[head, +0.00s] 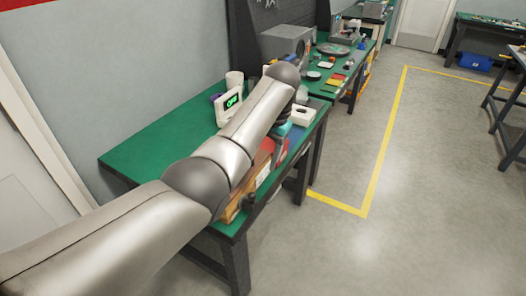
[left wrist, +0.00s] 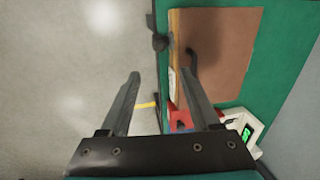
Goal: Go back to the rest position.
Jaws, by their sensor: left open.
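My left arm reaches from the lower left over the green-topped workbench (head: 150,150). Below the fingers I see grey floor and the bench edge with a wooden board or box (left wrist: 215,50) with a brown top. My right gripper is in neither view.
A white device with a green display (head: 231,101) stands on the bench and shows in the left wrist view (left wrist: 243,130). A white cup (head: 234,79) is behind it. A second cluttered green bench (head: 325,88) lies beyond.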

